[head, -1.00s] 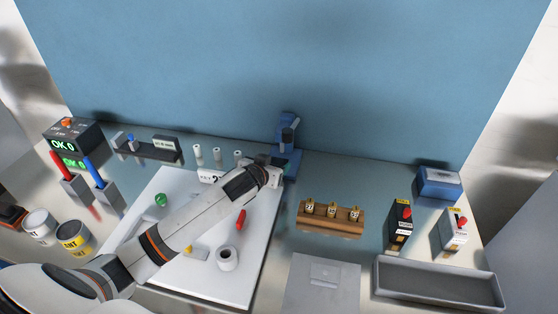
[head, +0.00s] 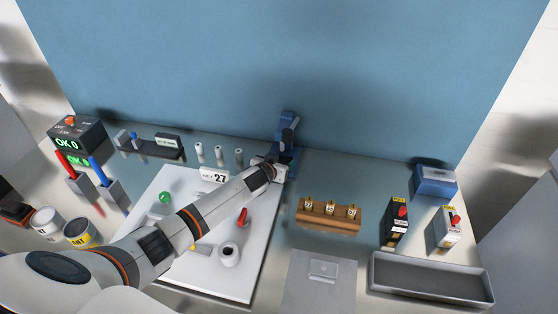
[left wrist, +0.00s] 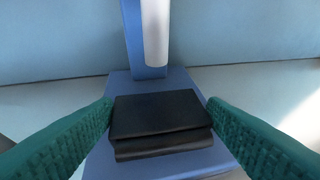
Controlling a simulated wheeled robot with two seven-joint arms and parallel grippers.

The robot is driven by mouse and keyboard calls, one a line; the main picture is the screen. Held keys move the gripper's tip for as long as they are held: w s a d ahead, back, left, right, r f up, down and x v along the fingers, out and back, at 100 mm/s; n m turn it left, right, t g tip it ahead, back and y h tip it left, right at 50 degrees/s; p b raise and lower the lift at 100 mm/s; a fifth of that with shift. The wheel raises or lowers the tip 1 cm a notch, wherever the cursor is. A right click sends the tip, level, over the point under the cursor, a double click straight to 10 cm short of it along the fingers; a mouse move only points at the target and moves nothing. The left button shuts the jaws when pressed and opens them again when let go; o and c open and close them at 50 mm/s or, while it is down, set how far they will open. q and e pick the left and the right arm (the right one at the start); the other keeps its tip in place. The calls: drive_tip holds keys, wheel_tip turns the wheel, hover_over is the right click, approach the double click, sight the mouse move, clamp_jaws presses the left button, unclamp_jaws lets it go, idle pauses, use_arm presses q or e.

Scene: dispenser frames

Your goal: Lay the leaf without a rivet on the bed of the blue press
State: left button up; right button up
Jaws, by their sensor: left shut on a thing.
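The blue press (head: 288,131) stands at the back of the table, against the blue wall. My left gripper (head: 278,171) is at the front of its base; the fingers are small and partly hidden there. In the left wrist view, the green fingers of my left gripper (left wrist: 160,112) are on both sides of a flat black leaf (left wrist: 158,108). The leaf is over the blue press bed (left wrist: 188,80), below the pale ram. A second black layer shows under its near edge. I see no rivet on its top. Whether it touches the bed is unclear. My right gripper is out of view.
A white mat (head: 226,282) with a "27" card (head: 215,177), a green piece, a red piece and a white roll lies under my left arm. A wooden rack (head: 328,222) and grey tray (head: 430,285) are to the right. Three white cylinders stand left of the press.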

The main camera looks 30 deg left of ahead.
use_arm(q)
drive_tip(key=shift+f, duration=0.15)
drive_tip(key=o, duration=1.2)
drive_tip(key=shift+o, duration=0.2)
drive_tip(key=shift+s+d+r, duration=0.1)
drive_tip(key=shift+s+r, duration=0.2)
drive_tip(key=shift+s, duration=0.25)
drive_tip(key=v, duration=1.1)
drive_tip(key=shift+b, duration=0.4)
